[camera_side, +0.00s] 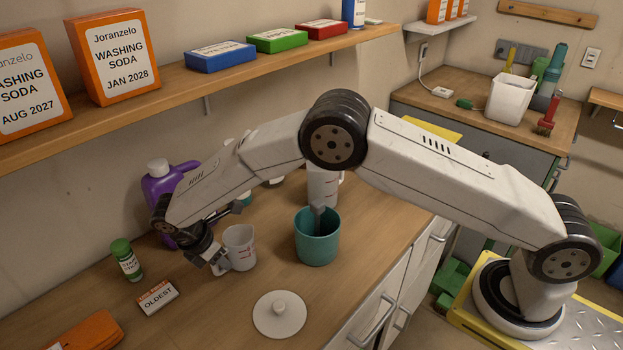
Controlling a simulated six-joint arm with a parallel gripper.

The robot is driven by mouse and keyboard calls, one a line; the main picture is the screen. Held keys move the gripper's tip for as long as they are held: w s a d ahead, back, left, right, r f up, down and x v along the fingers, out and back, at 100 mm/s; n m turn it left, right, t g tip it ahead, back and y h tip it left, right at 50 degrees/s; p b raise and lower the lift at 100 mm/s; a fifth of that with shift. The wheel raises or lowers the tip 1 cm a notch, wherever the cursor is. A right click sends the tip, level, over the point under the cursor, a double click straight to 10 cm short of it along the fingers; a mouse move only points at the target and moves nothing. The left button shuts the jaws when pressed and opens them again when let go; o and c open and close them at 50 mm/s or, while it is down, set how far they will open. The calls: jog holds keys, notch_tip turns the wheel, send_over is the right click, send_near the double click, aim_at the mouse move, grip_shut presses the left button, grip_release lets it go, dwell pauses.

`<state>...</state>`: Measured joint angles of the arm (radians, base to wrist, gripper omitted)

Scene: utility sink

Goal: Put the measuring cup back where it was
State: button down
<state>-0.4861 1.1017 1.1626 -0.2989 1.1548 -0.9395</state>
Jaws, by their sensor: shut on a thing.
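A white measuring cup (240,248) with red markings is upright at the counter's middle left, at or just above the wooden surface; I cannot tell whether it touches. My gripper (221,266) is shut on its left side, where the handle would be; the fingers hide that part.
A teal pot (317,240) with a grey handle inside stands right of the cup. A white lid (280,314) lies in front. A purple jug (165,190), green-capped bottle (126,260) and "OLDEST" card (158,297) are at left. A shelf (215,84) runs above.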

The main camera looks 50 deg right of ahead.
jog(key=shift+f, duration=0.1)
jog(key=c, duration=0.6)
grip_release()
jog(key=v, duration=1.2)
jog(key=shift+d, duration=0.1)
jog(key=s+d+r+m+t+y, duration=0.1)
jog(key=s+d+m+y, duration=0.15)
jog(key=d+m, duration=0.4)
jog(key=s+d+r+m+y, duration=0.1)
jog(key=s+d+m, duration=0.25)
jog(key=d, duration=0.55)
jog(key=s+d+m+t, duration=0.1)
jog(key=s+d+m, duration=0.3)
jog(key=s, duration=0.4)
jog(key=s+d+f+m+t, duration=0.1)
jog(key=s+d+m, duration=0.3)
jog(key=s, duration=0.4)
jog(key=shift+s+d+t+y, duration=0.25)
jog(key=shift+d+t+y, duration=0.15)
jog(key=shift+d, duration=0.25)
